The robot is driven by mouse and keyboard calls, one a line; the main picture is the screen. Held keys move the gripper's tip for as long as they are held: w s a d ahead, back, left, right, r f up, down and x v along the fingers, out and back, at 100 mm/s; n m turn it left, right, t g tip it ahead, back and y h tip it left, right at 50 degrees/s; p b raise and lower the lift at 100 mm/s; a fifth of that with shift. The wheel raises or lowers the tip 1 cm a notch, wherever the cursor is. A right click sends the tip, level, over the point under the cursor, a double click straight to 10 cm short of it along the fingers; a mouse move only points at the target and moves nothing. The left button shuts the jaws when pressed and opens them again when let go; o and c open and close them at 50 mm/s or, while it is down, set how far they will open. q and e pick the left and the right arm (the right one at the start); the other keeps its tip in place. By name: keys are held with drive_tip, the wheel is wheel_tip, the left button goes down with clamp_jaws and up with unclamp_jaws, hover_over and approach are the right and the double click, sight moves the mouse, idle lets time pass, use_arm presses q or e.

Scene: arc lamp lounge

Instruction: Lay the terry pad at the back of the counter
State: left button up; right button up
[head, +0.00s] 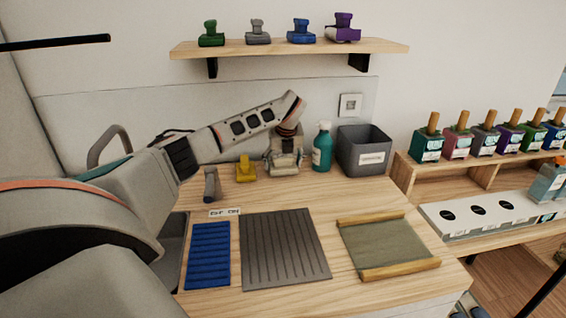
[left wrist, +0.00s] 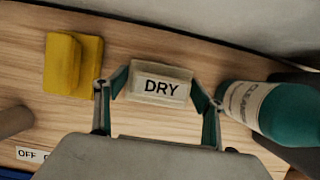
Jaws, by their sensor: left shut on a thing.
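A cream pad marked DRY (left wrist: 160,86), which I take to be the terry pad, sits between the fingers of my left gripper (left wrist: 161,82) in the left wrist view. The fingers are shut on its two ends. In the head view the left gripper (head: 285,158) points down at the back of the wooden counter (head: 335,200), near the wall. The pad is mostly hidden by the gripper there. I cannot tell whether its underside touches the counter. My right gripper is not in view.
A yellow pad (head: 245,169) stands left of the gripper, with a grey-blue one (head: 211,184) further left. A teal bottle (head: 322,147) and grey bin (head: 364,150) stand close on the right. A ribbed grey mat (head: 283,247), blue mat (head: 208,255) and green tray (head: 386,246) lie in front.

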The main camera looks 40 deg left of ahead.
use_arm(q)
drive_tip(key=shift+f, duration=0.2)
drive_tip(key=o, duration=1.3)
drive_tip(key=v, duration=1.2)
